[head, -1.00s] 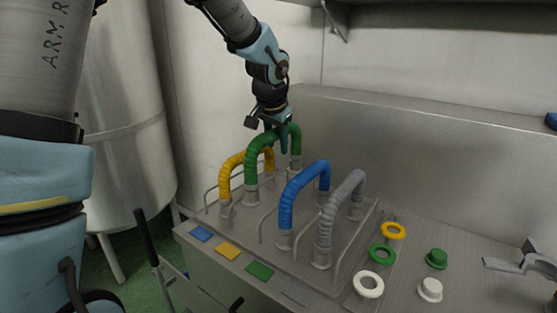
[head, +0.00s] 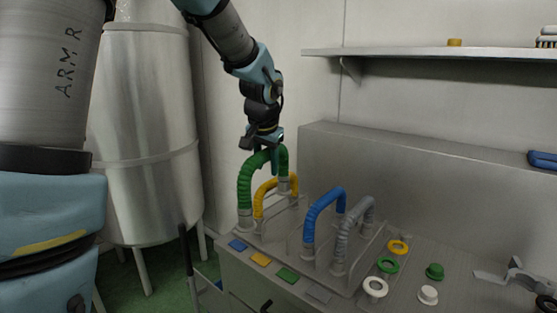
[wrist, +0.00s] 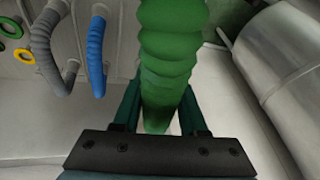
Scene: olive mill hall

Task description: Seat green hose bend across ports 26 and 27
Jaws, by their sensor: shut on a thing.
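The green hose bend (head: 245,185) is an upside-down U with grey end cuffs. My gripper (head: 264,160) is shut on the top of its arch, from above. The wrist view shows the green bend (wrist: 170,55) between the two fingers (wrist: 163,112). In the head view its left cuff (head: 245,222) is at the left end of the port panel (head: 285,235), left of the yellow hose bend (head: 259,203). I cannot tell whether the cuff touches a port or hangs above. Its right end is partly hidden near the yellow bend. Port numbers are not readable.
A blue hose bend (head: 311,222) and a grey one (head: 341,245) stand upright on the panel, among thin metal rails. Coloured rings, such as a green one (head: 388,265), and caps (head: 434,271) lie to the right. A steel tank (head: 150,130) stands at left.

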